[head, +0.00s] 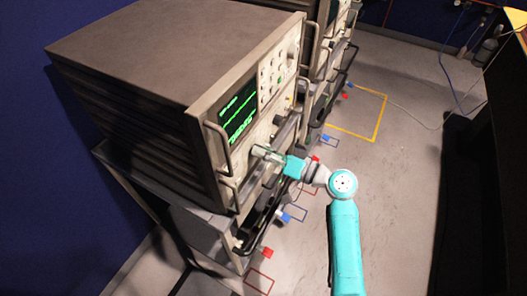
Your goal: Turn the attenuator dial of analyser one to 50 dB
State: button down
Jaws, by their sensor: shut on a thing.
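The nearest analyser (170,75) is a large brown-grey box with a green-lit screen (240,108) showing a trace. Its front panel, with keys and knobs, faces right. My gripper (258,152) is at this panel, just below and right of the screen, with its fingers against the panel. It is shut on a knob there, which I take to be the attenuator dial; the fingers hide it. The dial's setting and scale cannot be read from here. No label shows which analyser is number one.
A second analyser (318,35) stands beyond the first. Both are on carts with handles. Red and blue tabs and coloured floor outlines lie along the front. A yellow floor outline (378,118) and a loose cable are farther back. Dark furniture (490,200) stands at right; grey floor between is clear.

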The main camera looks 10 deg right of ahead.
jog(key=c, duration=0.8)
grip_release()
jog(key=shift+o, duration=0.2)
jog(key=v, duration=1.2)
jog(key=shift+f, duration=0.1)
